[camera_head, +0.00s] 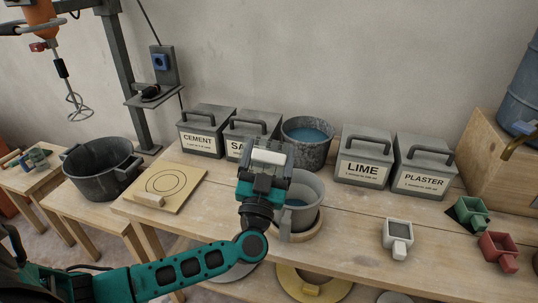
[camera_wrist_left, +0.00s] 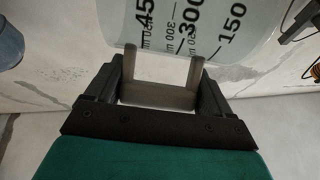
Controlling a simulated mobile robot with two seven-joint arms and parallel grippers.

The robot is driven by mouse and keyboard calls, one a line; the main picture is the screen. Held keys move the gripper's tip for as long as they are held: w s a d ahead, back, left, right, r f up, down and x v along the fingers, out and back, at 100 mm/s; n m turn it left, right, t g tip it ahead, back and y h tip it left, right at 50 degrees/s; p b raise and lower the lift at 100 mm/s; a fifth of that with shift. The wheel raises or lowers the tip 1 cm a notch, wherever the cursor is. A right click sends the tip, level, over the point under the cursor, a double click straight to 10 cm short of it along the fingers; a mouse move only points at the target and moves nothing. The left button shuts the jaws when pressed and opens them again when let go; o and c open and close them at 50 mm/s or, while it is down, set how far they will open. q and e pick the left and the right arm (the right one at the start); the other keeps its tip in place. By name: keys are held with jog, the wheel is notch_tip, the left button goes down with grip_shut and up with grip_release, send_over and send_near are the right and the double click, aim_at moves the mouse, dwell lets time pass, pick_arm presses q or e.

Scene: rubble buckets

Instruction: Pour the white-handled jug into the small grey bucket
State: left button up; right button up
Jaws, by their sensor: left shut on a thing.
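The jug (camera_wrist_left: 195,28) fills the top of the left wrist view; it is pale and see-through, with black marks such as 300 and 150. My left gripper (camera_head: 267,160) is shut on its pale handle (camera_wrist_left: 160,95). In the head view the gripper and wrist hide most of the jug, so its tilt cannot be told. The small grey bucket (camera_head: 301,222) stands upright on a round wooden board, just right of my left wrist and partly hidden by it. Something bluish shows inside it. My right gripper is not in view.
Behind stand a metal bucket of blue liquid (camera_head: 310,153) and grey tins, including cement (camera_head: 199,142), lime (camera_head: 362,169) and plaster (camera_head: 421,182). A square board (camera_head: 185,186) lies left; small scoops (camera_head: 398,246) lie right. A black tub (camera_head: 100,180) stands on a lower bench.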

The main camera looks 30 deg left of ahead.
aim_at(254, 153)
pick_arm(q)
jog(key=shift+s+a+r+n+y+p, duration=0.15)
jog(key=shift+r+n+y+p, duration=0.15)
jog(key=shift+n, duration=0.3)
jog(key=shift+w+a+r+n+y+p, duration=0.1)
jog(key=shift+a+r+n+y+p, duration=0.15)
jog(key=shift+n, duration=0.35)
jog(key=shift+s+a+n+y, duration=0.25)
jog(key=shift+n+y, duration=0.2)
jog(key=shift+n, duration=0.25)
jog(key=shift+s+a+f+n+g+y+p, duration=0.2)
jog(key=shift+a+n+g+y+p, duration=0.2)
jog(key=shift+n, duration=0.2)
jog(key=shift+s+a+f+n+g+y+p, duration=0.15)
jog(key=shift+a+n+g+y+p, duration=0.2)
jog(key=shift+n, duration=0.25)
jog(key=a+f+n+g+y+b, duration=0.1)
jog(key=n+g, duration=0.2)
jog(key=n, duration=0.3)
jog(key=a+f+n+g+y+b, duration=0.1)
jog(key=n+g+b, duration=0.1)
jog(key=n, duration=0.5)
jog(key=s+a+f+n+g+y+b, duration=0.1)
jog(key=f+n+g+b, duration=0.1)
jog(key=n, duration=0.5)
jog(key=shift+g, duration=0.85)
jog(key=shift+r, duration=0.1)
